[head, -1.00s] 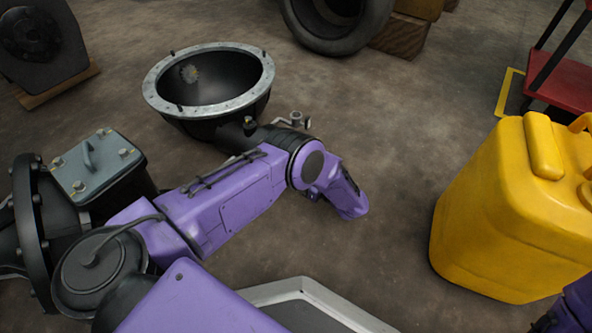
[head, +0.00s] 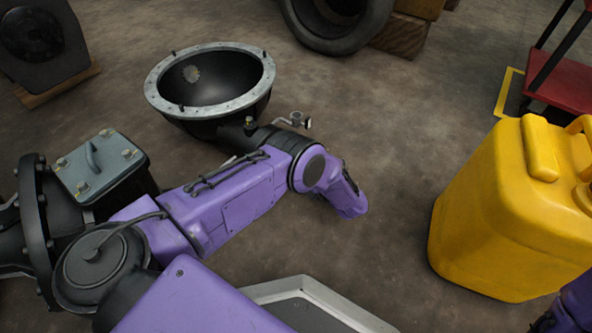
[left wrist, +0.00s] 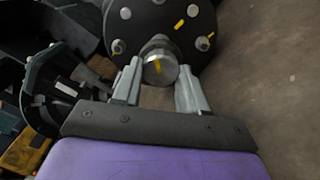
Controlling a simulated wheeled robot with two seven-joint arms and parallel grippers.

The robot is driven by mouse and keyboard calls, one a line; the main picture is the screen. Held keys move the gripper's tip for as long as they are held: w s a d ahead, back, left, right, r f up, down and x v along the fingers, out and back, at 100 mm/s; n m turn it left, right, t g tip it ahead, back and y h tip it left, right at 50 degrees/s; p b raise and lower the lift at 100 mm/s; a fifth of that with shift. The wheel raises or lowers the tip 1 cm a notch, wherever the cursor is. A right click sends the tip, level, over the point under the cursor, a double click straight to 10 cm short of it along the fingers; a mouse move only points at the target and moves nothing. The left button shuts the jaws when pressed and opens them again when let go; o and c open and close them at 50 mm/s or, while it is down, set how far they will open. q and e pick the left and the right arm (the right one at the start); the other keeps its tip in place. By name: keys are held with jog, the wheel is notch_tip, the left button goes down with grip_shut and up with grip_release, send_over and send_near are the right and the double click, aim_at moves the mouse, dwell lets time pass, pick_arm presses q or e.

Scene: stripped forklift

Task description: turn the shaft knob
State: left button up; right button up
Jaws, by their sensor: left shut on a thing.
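The shaft knob (left wrist: 160,68) is a round silver end with a yellow stripe, in front of a dark bolted flange (left wrist: 160,25) in the left wrist view. The stripe stands nearly upright. My left gripper (left wrist: 159,82) is shut on the knob, with one pale finger on each side. In the head view my left arm reaches past the black housing with the open bell (head: 208,85); its fingers and the knob are hidden there. A bit of my right arm shows at the lower right corner; its gripper is out of view.
A yellow canister (head: 510,210) stands at the right, with a red cart (head: 565,85) behind it. A tyre (head: 340,25) and wooden blocks (head: 405,35) are at the back. A covered dark housing (head: 95,165) lies at the left. Floor between bell and canister is clear.

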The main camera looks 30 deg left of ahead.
pick_arm(q)
jog(key=m, duration=0.5)
jog(key=shift+m, duration=0.3)
jog(key=m, duration=0.5)
jog(key=shift+r+m, duration=0.1)
jog(key=shift+m, duration=0.2)
jog(key=o, duration=1.1)
jog(key=shift+c, duration=0.2)
jog(key=d, duration=0.6)
jog(key=d+p, duration=0.1)
jog(key=d, duration=0.3)
jog(key=shift+s, duration=0.4)
pick_arm(e)
jog(key=shift+s+d+n+g, duration=0.3)
jog(key=shift+s+n, duration=0.15)
jog(key=shift+n, duration=0.05)
pick_arm(q)
jog(key=shift+d, duration=0.3)
